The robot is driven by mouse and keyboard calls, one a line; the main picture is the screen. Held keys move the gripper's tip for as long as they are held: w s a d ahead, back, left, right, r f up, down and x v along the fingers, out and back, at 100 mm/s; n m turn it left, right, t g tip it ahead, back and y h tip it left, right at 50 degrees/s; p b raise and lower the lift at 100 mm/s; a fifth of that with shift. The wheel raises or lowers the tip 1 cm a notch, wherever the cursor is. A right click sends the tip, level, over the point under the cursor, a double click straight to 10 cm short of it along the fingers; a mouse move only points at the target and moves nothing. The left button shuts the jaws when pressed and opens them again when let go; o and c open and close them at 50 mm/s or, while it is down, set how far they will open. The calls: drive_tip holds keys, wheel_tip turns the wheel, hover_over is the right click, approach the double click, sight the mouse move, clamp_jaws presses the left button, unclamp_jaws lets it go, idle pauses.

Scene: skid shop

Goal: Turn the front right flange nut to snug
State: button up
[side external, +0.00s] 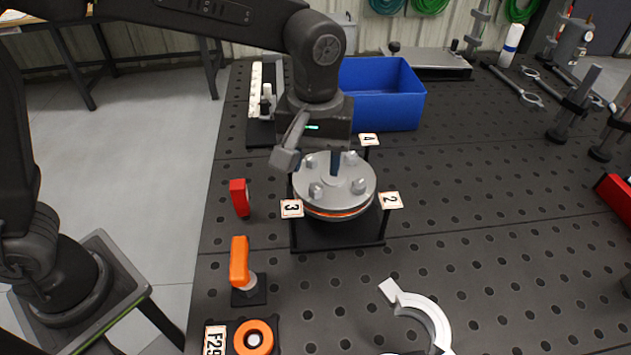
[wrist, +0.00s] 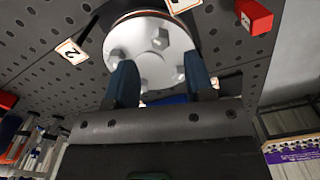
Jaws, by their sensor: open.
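The round grey flange (side external: 335,200) sits on a black stand, with several nuts on its top face. The front right nut (side external: 359,186) is on the side near card 2 (side external: 391,200). The front left nut (side external: 317,190) is near card 3 (side external: 291,208). My gripper (side external: 335,162) points down over the flange's back half, with a blue finger showing between nuts. The wrist view shows my gripper (wrist: 163,70) with two blue fingers spread apart over the flange (wrist: 150,65). Nothing is held between them. Whether a fingertip touches the flange is not clear.
A blue bin (side external: 385,95) stands behind the flange. A red block (side external: 239,197), an orange-handled piece (side external: 240,262) and an orange ring (side external: 254,338) are at the left. A white curved clamp (side external: 425,312) lies in front.

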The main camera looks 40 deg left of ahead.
sight(314, 187)
drive_tip(key=shift+f, duration=2.75)
drive_tip(key=shift+c, duration=0.4)
clamp_jaws()
drive_tip(key=shift+m, duration=0.3)
drive_tip(key=m, duration=0.6)
drive_tip(key=shift+a+r+m, duration=0.1)
drive_tip(key=shift+m, duration=0.2)
drive_tip(key=m, duration=0.4)
drive_tip(key=shift+w+a+r+m, duration=0.1)
drive_tip(key=shift+m, duration=1.6)
